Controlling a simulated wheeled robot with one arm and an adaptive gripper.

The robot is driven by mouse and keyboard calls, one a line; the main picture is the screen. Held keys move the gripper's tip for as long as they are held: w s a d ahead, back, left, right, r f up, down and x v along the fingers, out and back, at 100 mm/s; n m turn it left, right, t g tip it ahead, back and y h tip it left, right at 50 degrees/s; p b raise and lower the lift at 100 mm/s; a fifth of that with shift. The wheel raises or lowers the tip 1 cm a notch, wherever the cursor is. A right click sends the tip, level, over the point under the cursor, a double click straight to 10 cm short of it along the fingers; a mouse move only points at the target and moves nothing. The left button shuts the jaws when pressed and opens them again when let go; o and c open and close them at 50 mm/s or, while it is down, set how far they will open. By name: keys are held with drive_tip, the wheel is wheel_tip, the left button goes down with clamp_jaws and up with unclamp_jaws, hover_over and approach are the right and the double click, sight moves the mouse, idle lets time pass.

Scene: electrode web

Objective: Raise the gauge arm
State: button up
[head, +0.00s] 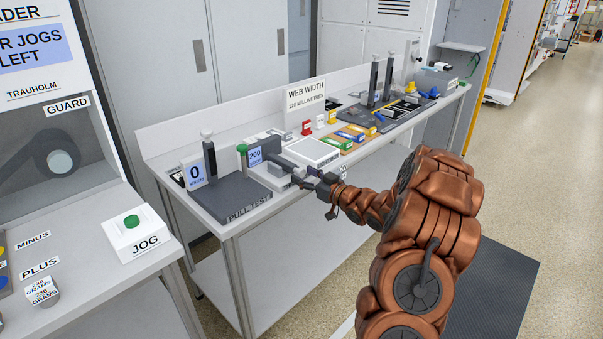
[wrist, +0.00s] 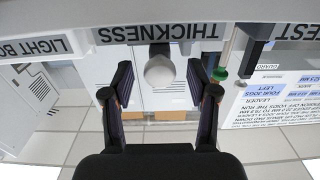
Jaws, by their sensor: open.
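The thickness gauge stands on the bench with a display reading 200 (head: 255,157) in the head view. A grey gauge arm (head: 284,162) appears to reach from it towards my gripper (head: 309,179), which partly hides its near end. In the wrist view, a pale round knob (wrist: 160,72) shows between the two spread fingers of my gripper (wrist: 160,78), below the THICKNESS label (wrist: 160,32). The knob looks like the arm's end. Gaps show between it and both fingers, so I see no contact. My gripper is open and empty.
The dark pull test plate (head: 232,197) with a 0 display lies left of the gauge. A green knob (head: 242,148) stands beside the display. A white light box (head: 313,152) and coloured blocks (head: 345,138) sit to the right. The aisle floor (head: 500,165) is clear.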

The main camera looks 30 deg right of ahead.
drive_tip(key=shift+x, duration=0.9)
clamp_jaws()
